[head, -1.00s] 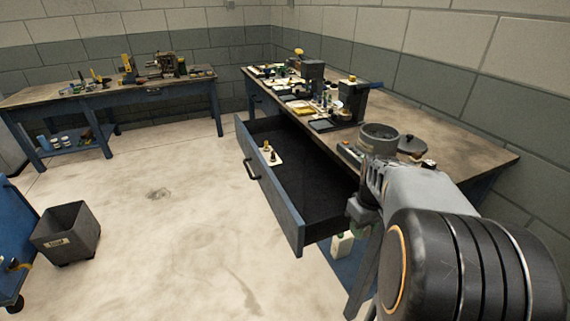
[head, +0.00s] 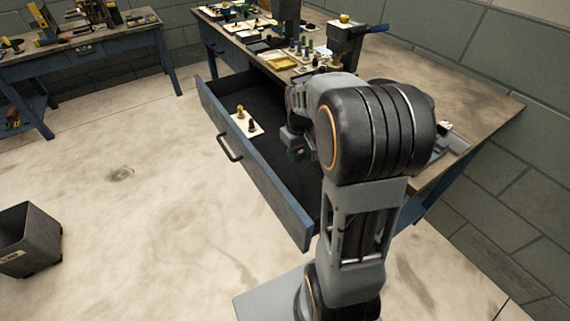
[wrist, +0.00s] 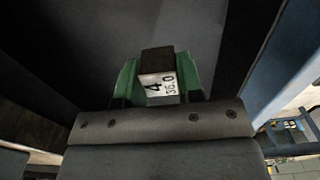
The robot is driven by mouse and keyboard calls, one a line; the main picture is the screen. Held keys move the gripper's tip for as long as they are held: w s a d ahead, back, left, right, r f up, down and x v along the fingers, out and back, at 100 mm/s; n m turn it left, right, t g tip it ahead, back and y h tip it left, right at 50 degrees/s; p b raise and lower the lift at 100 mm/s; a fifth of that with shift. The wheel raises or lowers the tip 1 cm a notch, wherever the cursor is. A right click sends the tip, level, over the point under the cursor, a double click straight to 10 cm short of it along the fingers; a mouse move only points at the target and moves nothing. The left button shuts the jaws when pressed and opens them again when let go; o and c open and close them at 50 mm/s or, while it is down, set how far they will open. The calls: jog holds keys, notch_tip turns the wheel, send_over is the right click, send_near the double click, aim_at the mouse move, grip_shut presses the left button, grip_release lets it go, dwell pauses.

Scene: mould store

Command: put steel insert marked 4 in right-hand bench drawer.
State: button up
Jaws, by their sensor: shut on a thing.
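The steel insert marked 4 (wrist: 159,83) shows in the wrist view as a dark block with a white label reading "4" and "36.0". My gripper (wrist: 158,84) has green fingers on both sides of it and is shut on it. In the head view my gripper (head: 297,142) is over the open bench drawer (head: 270,186), partly hidden by my arm. The drawer is pulled out, with a blue front and a dark floor. In the wrist view the dark drawer interior (wrist: 95,35) lies beyond the insert.
The bench top (head: 455,88) above carries several tools and trays. A grey bin (head: 28,240) stands on the floor at left. The floor before the drawer is clear.

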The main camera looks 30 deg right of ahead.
send_over(286, 172)
notch_tip(286, 172, down, 5)
jog(key=shift+d+f+b, duration=0.1)
jog(key=shift+d+b, duration=0.05)
jog(key=shift+b, duration=0.2)
jog(key=shift+w+f+b, duration=0.1)
jog(key=shift+f+b, duration=0.2)
jog(key=shift+f, duration=1.35)
jog(key=shift+f, duration=0.2)
jog(key=o, duration=1.1)
jog(key=shift+c, duration=0.2)
